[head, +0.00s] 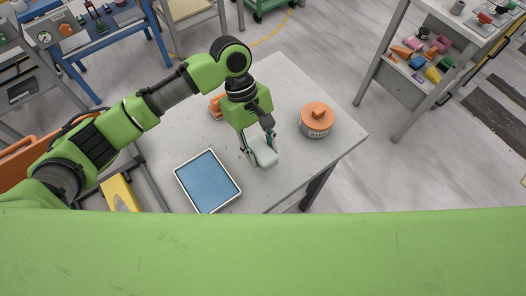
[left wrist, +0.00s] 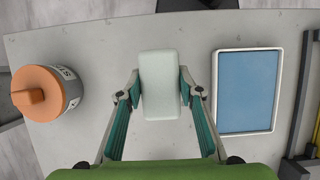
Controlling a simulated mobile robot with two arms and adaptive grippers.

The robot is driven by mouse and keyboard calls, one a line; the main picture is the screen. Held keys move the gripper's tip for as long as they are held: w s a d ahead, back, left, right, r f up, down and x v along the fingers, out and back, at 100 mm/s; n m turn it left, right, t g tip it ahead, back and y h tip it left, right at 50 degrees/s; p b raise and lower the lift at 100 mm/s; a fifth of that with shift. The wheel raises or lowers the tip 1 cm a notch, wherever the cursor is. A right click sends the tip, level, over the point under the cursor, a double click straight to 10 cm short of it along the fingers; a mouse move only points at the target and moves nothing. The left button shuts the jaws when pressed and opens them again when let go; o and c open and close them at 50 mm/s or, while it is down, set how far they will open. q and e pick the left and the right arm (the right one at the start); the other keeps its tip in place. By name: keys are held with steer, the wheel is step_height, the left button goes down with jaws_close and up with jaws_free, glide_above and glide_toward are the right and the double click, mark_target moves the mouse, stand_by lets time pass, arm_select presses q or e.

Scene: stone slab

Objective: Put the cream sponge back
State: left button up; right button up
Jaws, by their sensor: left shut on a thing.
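My left gripper (head: 260,152) is shut on the pale cream sponge (head: 265,152) over the stone slab table. The sponge also shows in the left wrist view (left wrist: 160,84), between the two fingertips of the left gripper (left wrist: 164,92). The fingers partly cover its sides. I cannot tell whether its underside touches the slab. A white-rimmed tray with a blue inside (head: 207,180) lies to the left and nearer me in the head view. It shows at the right in the left wrist view (left wrist: 246,90), with nothing in it. My right gripper is not in view.
A round grey jar with an orange lid (head: 316,120) stands on the slab (head: 290,85) at the right. An orange object (head: 217,105) is partly hidden behind my left gripper. A yellow object (head: 121,193) lies at the left. Bare slab separates sponge, jar and tray.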

mark_target(263, 153)
arm_select(q)
steer(key=shift+w+d+f, duration=0.15)
steer(key=shift+w+f, duration=0.25)
steer(key=shift+f, duration=0.05)
step_height(263, 153, down, 2)
steer(key=shift+f+p, duration=0.1)
steer(key=shift+p, duration=0.45)
steer(key=shift+f, duration=0.55)
steer(key=o, duration=1)
steer(key=shift+f, duration=0.15)
